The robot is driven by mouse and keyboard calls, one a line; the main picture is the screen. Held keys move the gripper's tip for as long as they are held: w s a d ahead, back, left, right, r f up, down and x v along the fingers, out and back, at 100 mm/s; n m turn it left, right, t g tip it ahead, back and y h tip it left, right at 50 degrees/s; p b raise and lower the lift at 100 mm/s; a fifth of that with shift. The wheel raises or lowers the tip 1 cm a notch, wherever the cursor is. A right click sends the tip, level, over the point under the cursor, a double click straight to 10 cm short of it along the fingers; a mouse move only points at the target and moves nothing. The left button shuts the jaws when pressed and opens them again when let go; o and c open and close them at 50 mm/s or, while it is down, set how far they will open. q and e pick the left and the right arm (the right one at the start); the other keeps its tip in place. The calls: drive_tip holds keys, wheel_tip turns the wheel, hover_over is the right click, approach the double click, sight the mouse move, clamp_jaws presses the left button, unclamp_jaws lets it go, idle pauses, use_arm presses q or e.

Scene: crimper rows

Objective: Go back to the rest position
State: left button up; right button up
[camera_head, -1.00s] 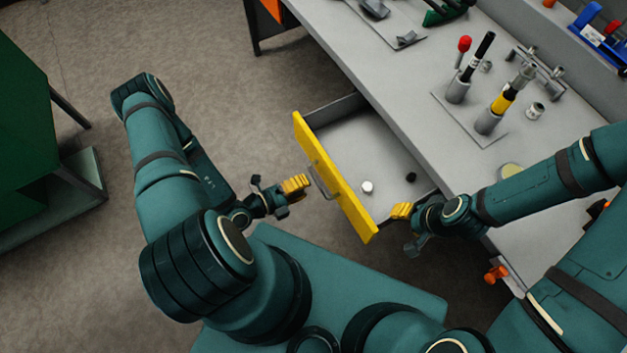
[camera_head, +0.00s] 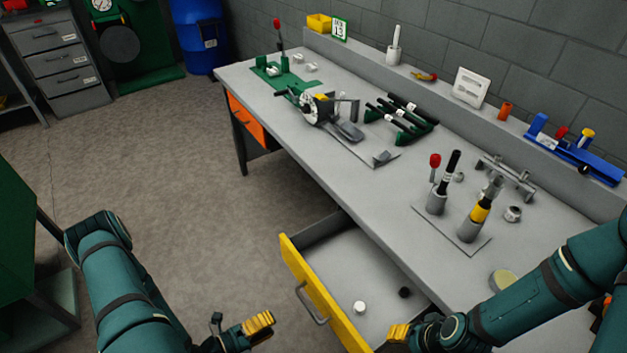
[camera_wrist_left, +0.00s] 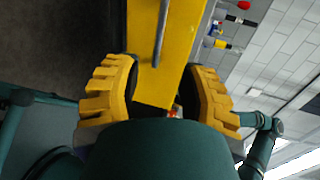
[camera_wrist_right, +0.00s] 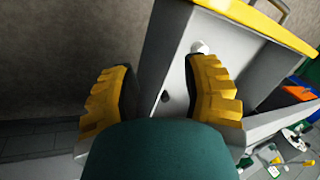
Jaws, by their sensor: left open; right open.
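My left gripper (camera_head: 242,330) is at the bottom of the head view, left of the open drawer and apart from its front. In the left wrist view its yellow fingers (camera_wrist_left: 160,100) are spread with nothing between them; the drawer front lies beyond. My right gripper (camera_head: 400,338) is at the lower right corner of the drawer, partly cut off by the frame edge. In the right wrist view its fingers (camera_wrist_right: 162,95) are open and empty, with the drawer beyond. Whether it touches the drawer cannot be told. My left forearm reaches in from the left.
The grey workbench (camera_head: 390,190) carries tools. A green cabinet (camera_head: 25,250) stands at left. Floor between is clear.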

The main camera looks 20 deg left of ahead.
use_arm(q)
drive_tip(key=s+d+r+m+g+h, duration=0.15)
drive_tip(key=s+d+m+g, duration=0.3)
drive_tip(key=m+g, duration=0.55)
drive_tip(key=s+d+r+m+g+h, duration=0.1)
drive_tip(key=s+d+r+m+g, duration=0.15)
drive_tip(key=d+m+g, duration=0.7)
drive_tip(key=w+r+m+t+y, duration=0.1)
drive_tip(key=w+m+t+y, duration=0.3)
drive_tip(key=m, duration=0.9)
drive_tip(key=w+a+r+m+t+y, duration=0.1)
drive_tip(key=w+m+t+y, duration=0.3)
drive_tip(key=w+m, duration=0.4)
drive_tip(key=m, duration=0.4)
drive_tip(key=shift+w+m, duration=0.15)
drive_tip(key=shift+m, duration=0.2)
